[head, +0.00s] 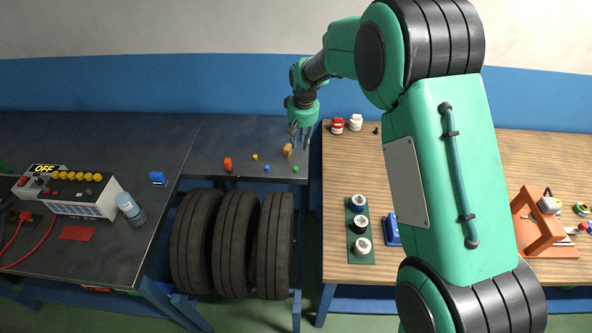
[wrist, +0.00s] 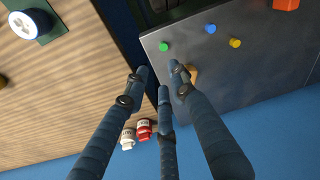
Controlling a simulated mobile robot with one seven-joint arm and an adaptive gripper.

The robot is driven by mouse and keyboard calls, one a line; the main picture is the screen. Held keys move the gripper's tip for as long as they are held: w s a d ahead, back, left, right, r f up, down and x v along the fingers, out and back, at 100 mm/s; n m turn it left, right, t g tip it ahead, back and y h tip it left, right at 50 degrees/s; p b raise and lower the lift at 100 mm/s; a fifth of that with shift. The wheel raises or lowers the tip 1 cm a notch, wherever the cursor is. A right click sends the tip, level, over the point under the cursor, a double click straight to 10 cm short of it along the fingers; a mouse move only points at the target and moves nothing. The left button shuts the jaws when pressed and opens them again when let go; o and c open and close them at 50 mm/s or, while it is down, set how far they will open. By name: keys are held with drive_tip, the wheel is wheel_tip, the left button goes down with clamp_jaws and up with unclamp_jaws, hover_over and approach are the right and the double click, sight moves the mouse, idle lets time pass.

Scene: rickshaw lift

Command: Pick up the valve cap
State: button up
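Small round caps lie on the dark bench top: a green one (head: 296,169), a blue one (head: 267,169) and a yellow one (head: 254,156). I cannot tell which is the valve cap. In the wrist view the green cap (wrist: 163,47), blue cap (wrist: 210,28) and yellow cap (wrist: 235,43) lie beyond my fingertips. My gripper (head: 300,141) is above the right end of the dark bench, its fingers pointing down. In the wrist view its three fingers (wrist: 160,77) are spread and empty. One finger partly hides a tan piece (wrist: 194,75).
The tan block (head: 288,150) and an orange-red block (head: 228,164) are near the caps. Red (head: 337,125) and white (head: 355,122) bottles stand on the wooden table (head: 480,150), across a gap. Tires (head: 236,245) stand below the bench. The blue wall (head: 150,85) is behind.

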drive_tip(key=shift+w+a+f, duration=0.2)
drive_tip(key=shift+a+f, duration=0.1)
drive_tip(key=shift+f, duration=0.25)
drive_tip(key=shift+w+a+f, duration=0.2)
drive_tip(key=shift+a+f, duration=0.05)
drive_tip(key=shift+f, duration=0.3)
drive_tip(key=b, duration=0.1)
hover_over(296, 168)
drive_tip(key=shift+s+d+f, duration=0.1)
drive_tip(key=shift+s+f, duration=0.1)
drive_tip(key=shift+f, duration=1.95)
drive_tip(key=shift+s+d+f, duration=0.1)
drive_tip(key=shift+s+f, duration=0.05)
drive_tip(key=shift+f, duration=2)
drive_tip(key=shift+f, duration=0.1)
drive_tip(key=shift+w+a+f+b, duration=0.1)
drive_tip(key=shift+f+b, duration=0.15)
drive_tip(key=shift+f, duration=1)
drive_tip(key=shift+w+a+f+b, duration=0.1)
drive_tip(key=shift+f+b, duration=0.15)
drive_tip(key=shift+f, duration=1)
drive_tip(key=c, duration=0.5)
